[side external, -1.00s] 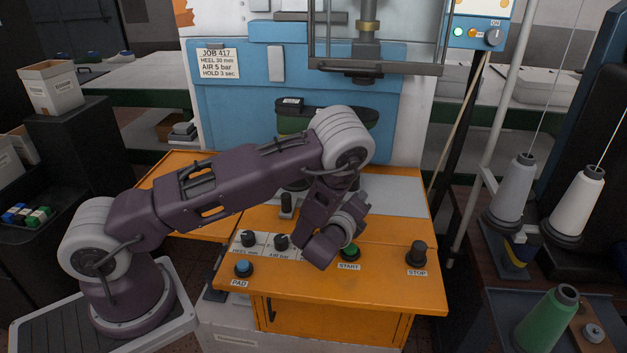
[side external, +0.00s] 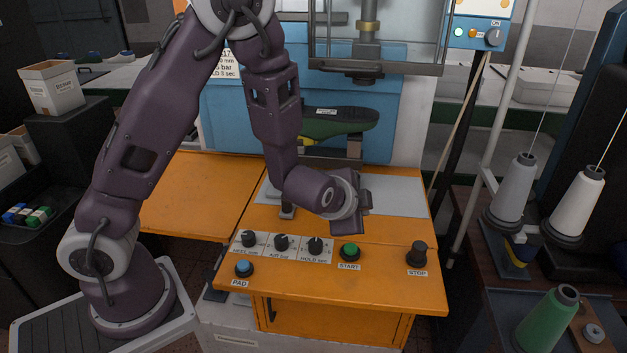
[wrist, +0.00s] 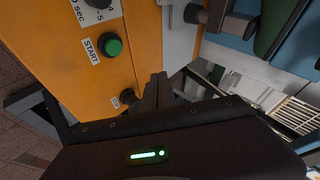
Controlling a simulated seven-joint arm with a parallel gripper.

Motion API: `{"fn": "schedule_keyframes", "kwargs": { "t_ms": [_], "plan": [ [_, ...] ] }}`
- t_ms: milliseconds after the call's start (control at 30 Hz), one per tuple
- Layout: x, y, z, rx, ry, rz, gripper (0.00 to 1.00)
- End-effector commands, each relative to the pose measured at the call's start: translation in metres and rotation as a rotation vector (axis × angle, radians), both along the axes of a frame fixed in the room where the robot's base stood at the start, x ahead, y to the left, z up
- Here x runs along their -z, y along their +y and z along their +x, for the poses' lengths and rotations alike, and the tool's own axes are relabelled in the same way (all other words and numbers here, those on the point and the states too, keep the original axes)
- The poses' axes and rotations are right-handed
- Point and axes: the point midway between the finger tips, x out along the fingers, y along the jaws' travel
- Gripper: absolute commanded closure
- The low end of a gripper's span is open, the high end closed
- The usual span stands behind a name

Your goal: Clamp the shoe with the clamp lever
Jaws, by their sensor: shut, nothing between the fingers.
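The shoe (side external: 335,124) is dark green with a black sole facing up. It sits upside down on a support at the back of the machine, under the press head. Part of it shows at the upper right of the wrist view (wrist: 275,25). A short post with a dark knob (side external: 287,208), apparently the clamp lever, stands on the orange table in front of the shoe, left of my gripper. My gripper (side external: 365,200) is in front of and below the shoe, above the table. Its fingers (wrist: 157,90) are together and empty in the wrist view.
The front panel carries several dials (side external: 281,243), a blue PAD button (side external: 244,268), a green START button (side external: 350,251) and a black STOP knob (side external: 416,253). The press head (side external: 367,70) hangs above the shoe. Thread cones (side external: 513,185) stand at right.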

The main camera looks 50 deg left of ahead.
Motion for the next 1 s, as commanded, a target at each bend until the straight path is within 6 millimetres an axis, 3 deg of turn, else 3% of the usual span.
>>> {"fn": "schedule_keyframes", "kwargs": {
  "t_ms": [200,500,1000],
  "plan": [
    [-0.038,-0.018,-0.017,-0.053,0.021,-0.241,1.0],
    [-0.084,-0.034,-0.051,-0.102,0.068,-0.469,1.0],
    [-0.139,-0.038,-0.127,-0.188,0.147,-0.668,1.0]
  ]
}}
